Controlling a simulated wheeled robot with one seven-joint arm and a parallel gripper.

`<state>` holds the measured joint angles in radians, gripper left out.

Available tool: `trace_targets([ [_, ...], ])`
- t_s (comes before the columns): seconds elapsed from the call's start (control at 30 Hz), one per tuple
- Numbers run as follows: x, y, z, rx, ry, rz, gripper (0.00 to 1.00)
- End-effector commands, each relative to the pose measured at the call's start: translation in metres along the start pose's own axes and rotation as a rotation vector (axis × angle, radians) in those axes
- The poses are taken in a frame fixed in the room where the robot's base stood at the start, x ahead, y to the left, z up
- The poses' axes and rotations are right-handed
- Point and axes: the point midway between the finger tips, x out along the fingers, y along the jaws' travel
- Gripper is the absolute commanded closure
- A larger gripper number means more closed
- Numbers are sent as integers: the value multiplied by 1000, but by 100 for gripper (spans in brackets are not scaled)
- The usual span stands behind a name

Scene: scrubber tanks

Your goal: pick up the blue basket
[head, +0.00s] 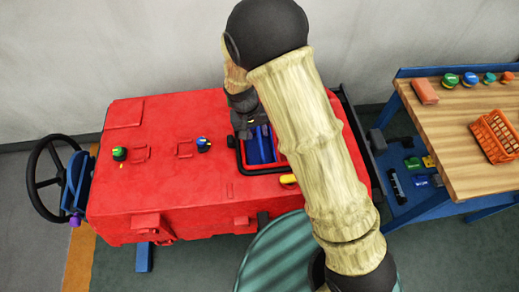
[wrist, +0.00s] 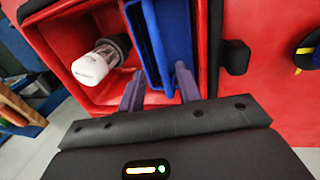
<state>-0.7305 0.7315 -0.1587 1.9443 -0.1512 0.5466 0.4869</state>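The blue basket (head: 259,150) sits in an open recess in the top of the red machine. In the wrist view the blue basket (wrist: 172,32) rises ahead of my fingers, against the recess's right side. My gripper (wrist: 158,75) is at the recess with its two fingers apart, around the basket's near end. The right fingertip overlaps the blue wall; I cannot tell whether either finger touches it. In the head view my gripper (head: 244,130) points down at the recess's left side, and my arm hides part of the recess.
The red machine (head: 180,190) has knobs on top and a black steering wheel (head: 48,175) at left. A white-capped fitting (wrist: 95,62) stands in the recess left of the basket. At right, a wooden-topped bench (head: 450,130) holds an orange basket (head: 494,136) and several small items.

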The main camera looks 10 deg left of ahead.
Motion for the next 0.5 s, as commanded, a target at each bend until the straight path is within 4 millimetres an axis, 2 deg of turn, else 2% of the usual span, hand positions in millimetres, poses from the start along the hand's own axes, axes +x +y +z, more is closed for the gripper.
trace_targets([
  [0.1,10,0,0,0,0,0,66],
  [0.5,14,0,0,0,-1,0,66],
])
